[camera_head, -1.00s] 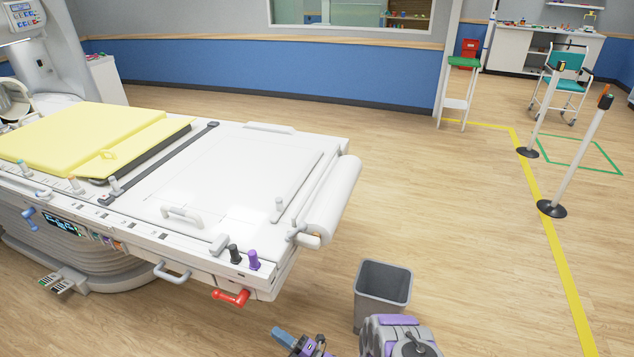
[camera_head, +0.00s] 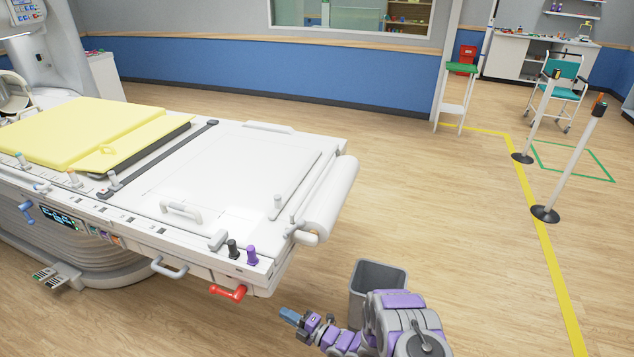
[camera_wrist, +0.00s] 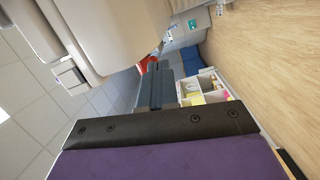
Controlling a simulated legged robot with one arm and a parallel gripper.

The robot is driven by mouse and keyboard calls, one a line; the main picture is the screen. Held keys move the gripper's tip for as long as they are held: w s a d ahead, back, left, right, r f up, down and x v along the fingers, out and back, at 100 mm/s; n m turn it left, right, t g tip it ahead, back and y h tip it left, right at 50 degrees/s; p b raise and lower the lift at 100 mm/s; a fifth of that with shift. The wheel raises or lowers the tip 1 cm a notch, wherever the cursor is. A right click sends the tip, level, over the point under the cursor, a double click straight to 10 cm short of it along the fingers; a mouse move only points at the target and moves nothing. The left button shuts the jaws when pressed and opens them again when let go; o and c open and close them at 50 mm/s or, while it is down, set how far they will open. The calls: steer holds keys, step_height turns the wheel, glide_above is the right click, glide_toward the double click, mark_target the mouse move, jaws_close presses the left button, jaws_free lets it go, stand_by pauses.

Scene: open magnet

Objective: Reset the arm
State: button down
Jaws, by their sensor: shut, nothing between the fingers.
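My gripper (camera_head: 292,316) shows at the bottom of the head view, at the end of my purple and grey arm (camera_head: 400,320). It is shut and empty. It points left, in front of the near end of the white patient table (camera_head: 215,185) and apart from it. In the wrist view, the dark fingers of my gripper (camera_wrist: 155,85) are together with nothing between them. The wrist view is turned on its side.
A grey bin (camera_head: 379,272) stands on the floor right behind my arm. A red handle (camera_head: 228,292) sticks out from the table's near corner. Posts (camera_head: 545,213) stand by a yellow floor line at right. The floor between is clear.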

steer(key=w+d+r+m+h, duration=0.6)
steer(key=w+d+r+h, duration=0.4)
steer(key=d, duration=0.4)
steer(key=s+d+r+m+g+h, duration=0.1)
steer(key=s+d+r+m+h, duration=0.25)
steer(key=d+r, duration=0.3)
steer(key=s+d+r+m+g+h, duration=0.1)
steer(key=s+d+r+m+h, duration=0.15)
steer(key=d+r+m, duration=0.45)
steer(key=s+d+r+m+g+h, duration=0.1)
steer(key=s+r+m+g, duration=0.15)
steer(key=s+r, duration=0.6)
steer(key=s+d+r+m+g+h, duration=0.1)
steer(key=s+r+m+g, duration=0.15)
steer(key=s, duration=1.05)
steer(key=s+a+r+m+g+y, duration=0.1)
steer(key=s+a+r+m+g, duration=0.1)
steer(key=s, duration=1)
steer(key=s+a+r+m+g+y, duration=0.1)
steer(key=s+a+r+m+g, duration=0.1)
steer(key=s, duration=1)
steer(key=shift+s+a+r+m, duration=0.25)
steer(key=shift+s+a+m, duration=0.1)
steer(key=shift+a+m, duration=0.6)
steer(key=shift+d, duration=0.3)
